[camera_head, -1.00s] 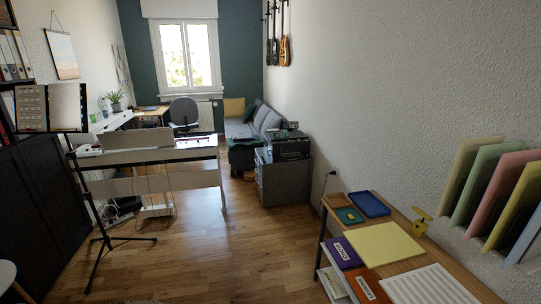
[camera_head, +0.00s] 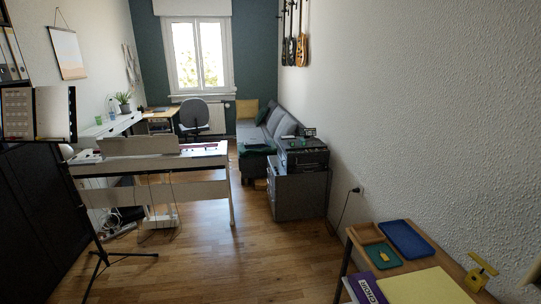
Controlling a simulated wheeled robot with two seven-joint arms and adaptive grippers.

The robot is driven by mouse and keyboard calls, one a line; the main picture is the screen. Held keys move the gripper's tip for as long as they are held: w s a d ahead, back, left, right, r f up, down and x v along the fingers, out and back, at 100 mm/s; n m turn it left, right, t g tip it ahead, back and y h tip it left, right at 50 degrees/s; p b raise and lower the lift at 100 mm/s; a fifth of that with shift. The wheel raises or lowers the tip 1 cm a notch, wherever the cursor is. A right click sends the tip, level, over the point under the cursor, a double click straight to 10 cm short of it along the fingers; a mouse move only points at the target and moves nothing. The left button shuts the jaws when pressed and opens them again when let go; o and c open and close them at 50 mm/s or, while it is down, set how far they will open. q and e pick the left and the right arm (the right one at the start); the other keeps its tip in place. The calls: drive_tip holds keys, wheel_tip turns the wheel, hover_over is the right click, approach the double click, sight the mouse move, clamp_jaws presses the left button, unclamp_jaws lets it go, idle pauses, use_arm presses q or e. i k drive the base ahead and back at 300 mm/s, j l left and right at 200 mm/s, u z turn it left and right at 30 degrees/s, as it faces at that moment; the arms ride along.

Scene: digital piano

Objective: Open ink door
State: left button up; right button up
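A dark, boxy machine (camera_head: 303,157) that looks like a printer stands on a grey cabinet (camera_head: 299,195) against the right wall, across the room. A smaller item sits on top of it. It is too small and dark to make out an ink door or whether one is open. Neither of my grippers is in view.
The wooden floor (camera_head: 215,265) is clear toward the cabinet. A white digital piano (camera_head: 150,170) and a music stand (camera_head: 100,255) are on the left. A desk with trays and yellow paper (camera_head: 425,287) is at lower right. A grey sofa (camera_head: 275,125) is beyond the cabinet.

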sight(312, 158)
drive_tip(key=i+u, duration=0.1)
drive_tip(key=i, duration=0.7)
drive_tip(key=i+j+z, duration=0.1)
drive_tip(key=i+z, duration=0.15)
drive_tip(key=i+j+z, duration=0.25)
drive_tip(key=i, duration=0.25)
drive_tip(key=i+j+z, duration=0.6)
drive_tip(key=j+z, duration=0.2)
drive_tip(key=i+j+z, duration=0.1)
drive_tip(key=j+z, duration=0.15)
drive_tip(key=j, duration=0.15)
drive_tip(key=i+j+z, duration=0.1)
drive_tip(key=j+z, duration=0.15)
drive_tip(key=j, duration=0.15)
drive_tip(key=i+j+z, duration=0.1)
drive_tip(key=j+z, duration=0.15)
drive_tip(key=j, duration=0.15)
